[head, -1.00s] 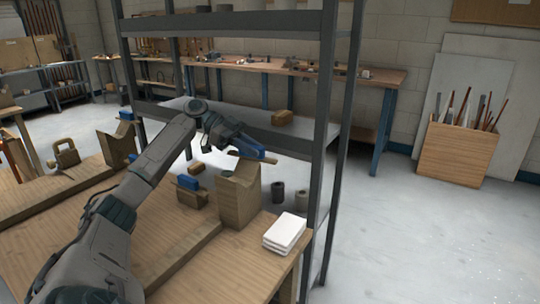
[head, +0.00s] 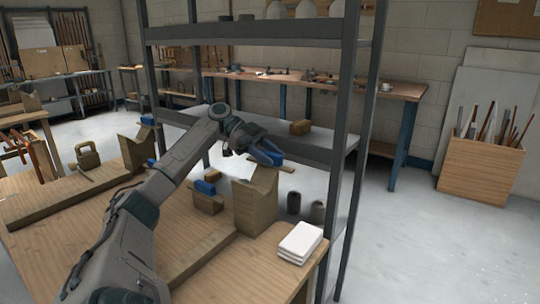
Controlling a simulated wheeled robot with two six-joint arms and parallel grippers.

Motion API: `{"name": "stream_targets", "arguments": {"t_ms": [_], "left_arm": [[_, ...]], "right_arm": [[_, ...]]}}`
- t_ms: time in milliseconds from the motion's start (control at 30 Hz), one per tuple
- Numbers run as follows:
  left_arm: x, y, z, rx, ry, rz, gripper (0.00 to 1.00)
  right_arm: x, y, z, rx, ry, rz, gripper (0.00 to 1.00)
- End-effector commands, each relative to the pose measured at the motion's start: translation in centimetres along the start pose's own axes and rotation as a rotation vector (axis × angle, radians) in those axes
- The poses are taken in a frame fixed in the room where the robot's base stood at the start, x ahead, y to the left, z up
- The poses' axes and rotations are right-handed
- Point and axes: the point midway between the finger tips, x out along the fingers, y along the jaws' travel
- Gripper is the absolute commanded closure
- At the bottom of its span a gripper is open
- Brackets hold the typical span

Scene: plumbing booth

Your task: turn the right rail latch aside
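The right wooden cradle block (head: 257,205) stands on the workbench (head: 215,270), with a notched top. A blue piece (head: 277,159) and a thin tan strip (head: 287,167) show at its top; I take these for the right rail latch. My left gripper (head: 262,150) reaches over the block from the left and is at the blue piece. Contact and the gap between its fingers cannot be made out. A similar blue piece (head: 147,119) shows at the left cradle block (head: 136,150). My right gripper is not in view.
A small wooden block with a blue top (head: 205,188) sits left of the right cradle. White stacked tiles (head: 299,242) lie at the bench's right end. A grey shelf post (head: 346,150) rises just beyond. Two dark cylinders (head: 294,203) stand behind the cradle.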

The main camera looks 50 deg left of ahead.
Motion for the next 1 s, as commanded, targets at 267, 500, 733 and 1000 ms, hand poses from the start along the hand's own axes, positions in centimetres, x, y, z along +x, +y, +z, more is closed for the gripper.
{"name": "stream_targets", "arguments": {"t_ms": [267,500,733,1000], "left_arm": [[-0.1,0.0,0.0,0.000,0.001,0.000,0.60],[-3.0,-0.1,-0.2,0.000,0.004,-0.003,0.60],[-7.9,-0.1,-0.3,0.002,0.006,-0.004,0.60],[-9.8,-0.1,-0.6,-0.003,0.002,0.001,0.60]], "right_arm": [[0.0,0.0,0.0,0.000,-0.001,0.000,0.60],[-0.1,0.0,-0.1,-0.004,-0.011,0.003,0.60],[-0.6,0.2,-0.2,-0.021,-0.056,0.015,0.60],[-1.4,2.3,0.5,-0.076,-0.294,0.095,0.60]]}}
